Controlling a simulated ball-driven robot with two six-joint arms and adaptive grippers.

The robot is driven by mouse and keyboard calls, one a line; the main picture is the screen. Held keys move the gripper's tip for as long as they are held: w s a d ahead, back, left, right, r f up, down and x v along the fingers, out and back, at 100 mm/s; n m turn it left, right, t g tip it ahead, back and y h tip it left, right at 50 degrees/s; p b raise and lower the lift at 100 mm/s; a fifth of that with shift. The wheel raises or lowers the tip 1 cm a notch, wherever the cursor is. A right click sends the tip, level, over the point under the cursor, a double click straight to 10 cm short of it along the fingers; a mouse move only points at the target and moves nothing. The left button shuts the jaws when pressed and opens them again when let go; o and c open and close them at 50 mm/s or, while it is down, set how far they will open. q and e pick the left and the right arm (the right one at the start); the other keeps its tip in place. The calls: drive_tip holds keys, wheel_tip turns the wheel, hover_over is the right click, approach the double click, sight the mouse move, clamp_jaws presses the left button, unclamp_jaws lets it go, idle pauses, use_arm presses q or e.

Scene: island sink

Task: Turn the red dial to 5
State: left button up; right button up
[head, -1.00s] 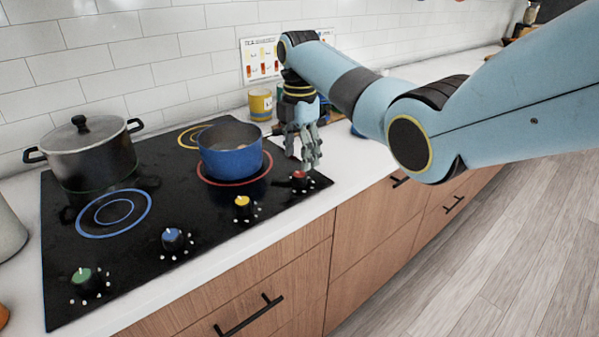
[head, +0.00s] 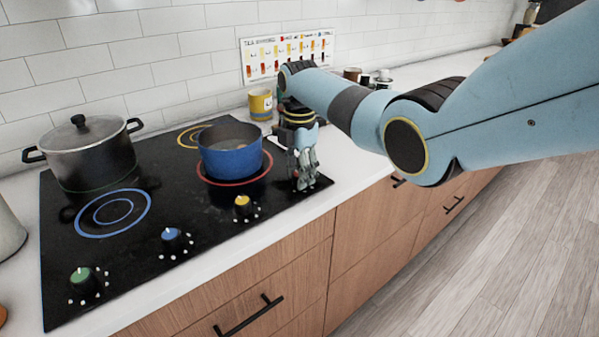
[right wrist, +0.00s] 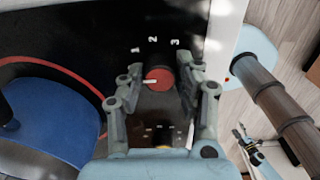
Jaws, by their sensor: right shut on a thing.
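The red dial (right wrist: 158,79) sits on the black cooktop near its right edge. In the right wrist view its white pointer line points left, and the numbers 1, 2 and 3 show beyond it. My right gripper (right wrist: 157,85) is shut on the dial, with a finger on each side of it. In the head view the right gripper (head: 305,180) reaches down over the dial's place and its fingers hide most of the dial.
A blue pot (head: 230,155) stands on the red-ringed burner close left of the gripper. Yellow (head: 242,204), blue (head: 171,237) and green (head: 83,279) dials line the cooktop's front. A lidded pot (head: 90,155) stands at left; a yellow mug (head: 260,103) stands behind.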

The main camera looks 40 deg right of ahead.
drive_tip(key=shift+c, duration=1.3)
